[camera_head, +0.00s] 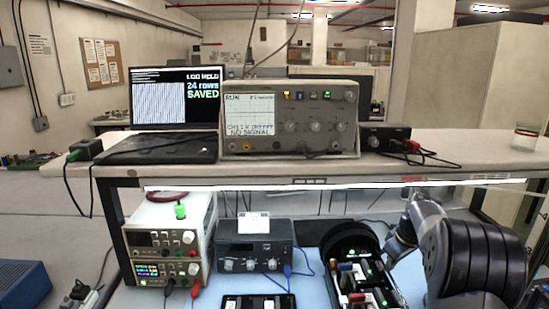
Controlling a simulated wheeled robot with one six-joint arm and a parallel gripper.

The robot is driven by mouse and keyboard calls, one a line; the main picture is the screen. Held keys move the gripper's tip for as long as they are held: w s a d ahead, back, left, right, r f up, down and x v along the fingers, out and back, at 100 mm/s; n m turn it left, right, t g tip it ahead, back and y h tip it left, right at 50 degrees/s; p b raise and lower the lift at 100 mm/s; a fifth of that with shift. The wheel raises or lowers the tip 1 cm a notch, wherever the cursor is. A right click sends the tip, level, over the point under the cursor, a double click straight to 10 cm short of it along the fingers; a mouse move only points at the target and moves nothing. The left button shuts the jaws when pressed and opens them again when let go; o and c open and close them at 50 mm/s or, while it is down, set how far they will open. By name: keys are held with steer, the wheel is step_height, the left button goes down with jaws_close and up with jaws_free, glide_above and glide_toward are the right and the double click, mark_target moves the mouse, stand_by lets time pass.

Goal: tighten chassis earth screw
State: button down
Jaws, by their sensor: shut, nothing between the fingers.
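My gripper (391,250) is at the housing's right edge, small and partly hidden by my dark arm. It looks shut, with nothing seen in it. I cannot tell whether it touches the housing.
A grey instrument box (237,255) and a black tray (229,304) are left of the housing. A shelf (340,175) crosses above, bearing an oscilloscope (258,142), a laptop (170,100) and a glass (524,141). Loose cables lie on the blue bench.

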steer(key=shift+w+a, duration=0.1)
steer(key=shift+a, duration=0.1)
steer(key=shift+s+a, duration=0.25)
stand_by(0.5)
steer(key=shift+s+a, duration=0.15)
steer(key=shift+a, duration=0.05)
steer(key=shift+s+a, duration=0.1)
steer(key=shift+a, duration=0.15)
steer(key=shift+a+r, duration=0.1)
steer(key=shift+a, duration=0.1)
steer(key=shift+s, duration=0.15)
steer(key=shift+s, duration=0.25)
steer(key=p+v, duration=0.2)
steer(key=v, duration=0.1)
steer(key=w+p+v, duration=0.1)
steer(key=p+v, duration=0.1)
steer(key=shift+a+r, duration=0.2)
steer(key=shift+r, duration=0.3)
